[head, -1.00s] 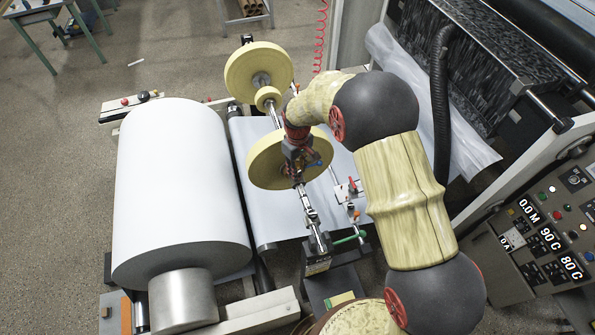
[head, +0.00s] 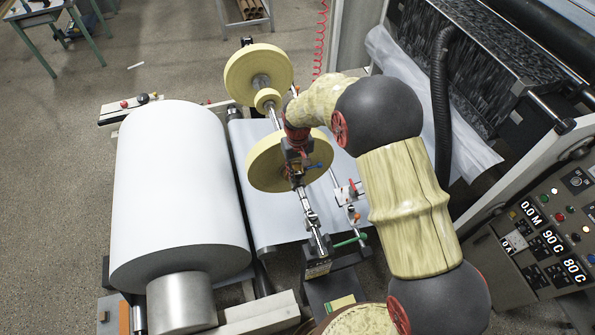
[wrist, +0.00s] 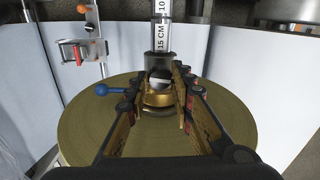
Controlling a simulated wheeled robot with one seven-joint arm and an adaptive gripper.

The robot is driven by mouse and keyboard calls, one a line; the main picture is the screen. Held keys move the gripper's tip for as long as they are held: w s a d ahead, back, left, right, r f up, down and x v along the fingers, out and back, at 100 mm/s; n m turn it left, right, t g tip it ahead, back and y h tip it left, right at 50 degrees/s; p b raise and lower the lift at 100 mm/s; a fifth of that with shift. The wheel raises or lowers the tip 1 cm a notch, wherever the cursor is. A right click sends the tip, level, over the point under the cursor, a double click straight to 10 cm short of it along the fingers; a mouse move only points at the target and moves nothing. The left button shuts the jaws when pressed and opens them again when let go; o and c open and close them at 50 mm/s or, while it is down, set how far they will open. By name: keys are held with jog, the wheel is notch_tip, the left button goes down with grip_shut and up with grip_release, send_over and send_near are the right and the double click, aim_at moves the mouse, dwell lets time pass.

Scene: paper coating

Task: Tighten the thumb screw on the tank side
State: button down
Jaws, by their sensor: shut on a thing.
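My gripper (wrist: 163,82) has its two fingers on either side of a brass, round piece (wrist: 157,99) at the hub of a yellow disc (wrist: 85,125); I take this piece to be the thumb screw, its edges partly hidden by the fingers. A blue ball-ended lever (wrist: 102,90) sticks out to the left of the fingers. In the head view my gripper (head: 298,172) points down at the near yellow disc (head: 265,160) on the shaft, and the screw itself is hidden there. The blue ball (head: 319,166) shows just right of the gripper.
The shaft carries a ruler marked in centimetres (wrist: 162,38). A second yellow disc (head: 258,70) sits farther along the shaft. A big white paper roll (head: 180,190) lies to the left. A bracket with an orange knob (wrist: 82,10) stands beside the disc. A control panel (head: 550,235) is at right.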

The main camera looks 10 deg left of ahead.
aim_at(297, 173)
jog(key=c, duration=1.6)
grip_release()
jog(key=shift+c, duration=0.2)
jog(key=shift+o, duration=0.5)
notch_tip(297, 173, up, 12)
